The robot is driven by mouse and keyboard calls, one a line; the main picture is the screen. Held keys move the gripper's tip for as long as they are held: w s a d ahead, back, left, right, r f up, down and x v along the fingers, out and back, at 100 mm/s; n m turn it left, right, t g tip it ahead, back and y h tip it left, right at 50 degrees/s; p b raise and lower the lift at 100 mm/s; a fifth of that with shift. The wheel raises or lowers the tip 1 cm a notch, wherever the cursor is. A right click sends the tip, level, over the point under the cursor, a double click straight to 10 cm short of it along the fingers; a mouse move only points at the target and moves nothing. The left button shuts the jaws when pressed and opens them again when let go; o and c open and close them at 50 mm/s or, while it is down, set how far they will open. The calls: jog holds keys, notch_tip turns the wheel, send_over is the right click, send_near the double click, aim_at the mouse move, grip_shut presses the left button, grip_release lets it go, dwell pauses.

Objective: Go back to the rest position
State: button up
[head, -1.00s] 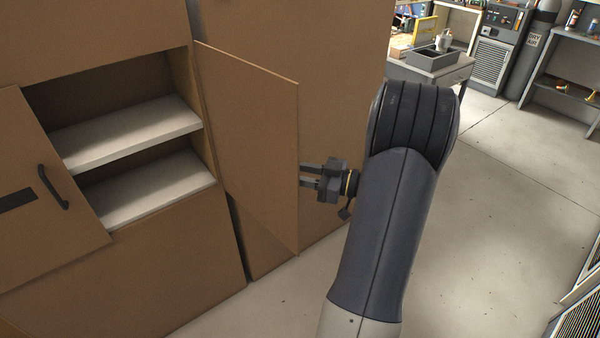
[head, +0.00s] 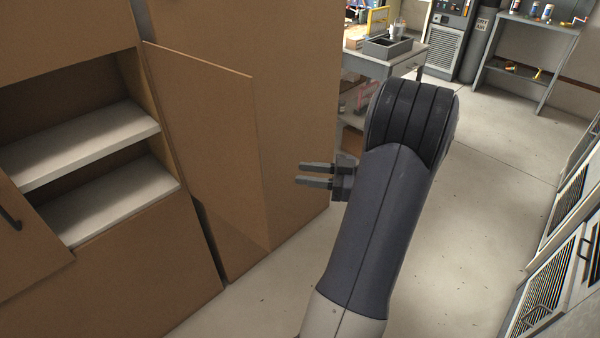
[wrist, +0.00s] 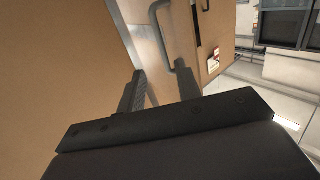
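My gripper (head: 312,175) is dark grey and sits at the middle of the head view, its fingers pointing left. The two fingers are apart with nothing between them. The fingers also show in the wrist view (wrist: 134,90), with brown panels beyond them. The open right door (head: 212,140) of the brown cabinet is to the left of the fingers, with a gap between. The dark arm (head: 380,220) is mine and hides part of the floor.
The brown cabinet (head: 120,270) has two pale shelves (head: 90,145), bare where visible. A grey table (head: 415,62) with a bin (head: 388,47) stands behind. Louvred units (head: 545,300) line the right edge. The floor (head: 485,190) between is clear.

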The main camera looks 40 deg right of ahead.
jog(key=x, duration=1)
jog(key=shift+w+a+p, duration=0.2)
jog(key=shift+a+p, duration=0.2)
jog(key=shift+d, duration=0.1)
